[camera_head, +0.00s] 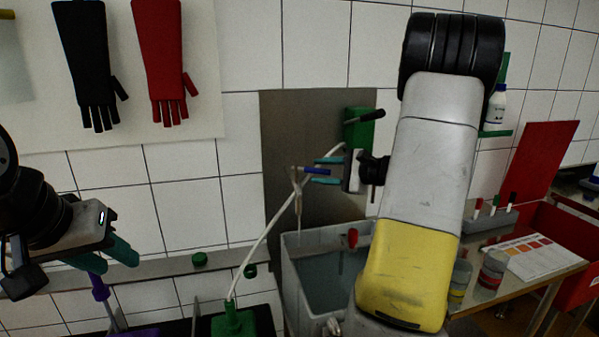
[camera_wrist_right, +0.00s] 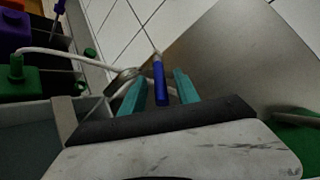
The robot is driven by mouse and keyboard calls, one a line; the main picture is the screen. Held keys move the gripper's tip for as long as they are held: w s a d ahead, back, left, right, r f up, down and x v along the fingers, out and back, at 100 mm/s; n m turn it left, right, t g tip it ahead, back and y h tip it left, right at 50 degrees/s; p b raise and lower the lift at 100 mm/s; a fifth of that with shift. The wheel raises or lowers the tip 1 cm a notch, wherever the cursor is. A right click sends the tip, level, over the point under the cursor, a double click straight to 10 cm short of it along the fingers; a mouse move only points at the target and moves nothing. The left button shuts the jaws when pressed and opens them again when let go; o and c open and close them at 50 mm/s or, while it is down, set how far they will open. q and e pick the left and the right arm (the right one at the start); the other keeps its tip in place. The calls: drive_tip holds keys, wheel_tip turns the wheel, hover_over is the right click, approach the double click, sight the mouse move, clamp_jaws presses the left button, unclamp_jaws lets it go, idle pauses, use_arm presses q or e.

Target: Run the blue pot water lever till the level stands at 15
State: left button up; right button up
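The blue lever (camera_head: 317,170) sticks out from the metal tap (camera_head: 297,182) above a grey tank (camera_head: 289,290). My right gripper (camera_head: 322,171) is around the lever, with one teal finger on each side. In the right wrist view the blue lever (camera_wrist_right: 160,82) lies between the fingers with a narrow gap on both sides. Water (camera_head: 325,285) shows inside the tank; I can make out no level marks or number. Whether water runs from the tap is too small to tell. My left gripper (camera_head: 104,258) is open and empty at the left, near the wall ledge.
A white hose (camera_head: 265,238) runs from a green block (camera_head: 233,322) up past the tap. A red-handled valve (camera_head: 352,238) is at the tank. A green bracket (camera_head: 358,130) is on the metal wall plate. A table with a chart (camera_head: 535,256) stands right.

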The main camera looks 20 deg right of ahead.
drive_tip(key=shift+w+a+f, duration=0.15)
drive_tip(key=shift+w+a, duration=0.25)
drive_tip(key=shift+w, duration=0.05)
clamp_jaws()
idle(1.2)
